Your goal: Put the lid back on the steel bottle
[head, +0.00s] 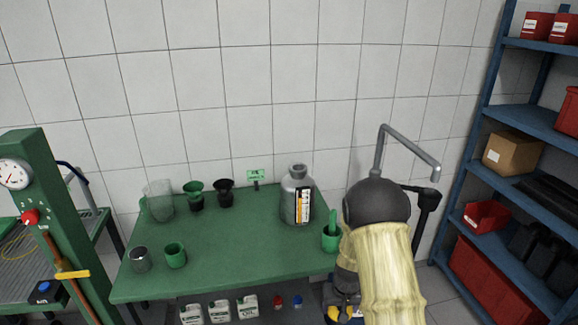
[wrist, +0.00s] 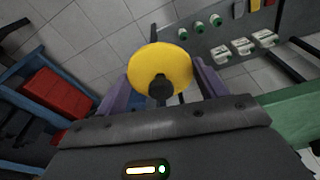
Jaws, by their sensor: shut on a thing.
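The steel bottle (head: 297,200) stands upright at the back right of the green table, with a grey neck and a black, white and orange label. Whether its mouth is open is too small to tell. My gripper (wrist: 160,84) is shut on a round yellow lid (wrist: 172,60) with a black knob, held between its purple fingers in the wrist view. In the head view my gripper (head: 343,306) is low by the table's right front corner, apart from the bottle and partly hidden by my arm. A bit of yellow (head: 332,313) shows there.
The green table (head: 230,255) also holds a green mug with a handle inside (head: 330,240), a glass beaker (head: 159,203), funnels (head: 194,190) and cups (head: 175,255). A tall grey bent pipe (head: 405,148) rises behind my arm. Blue shelves (head: 520,120) stand right.

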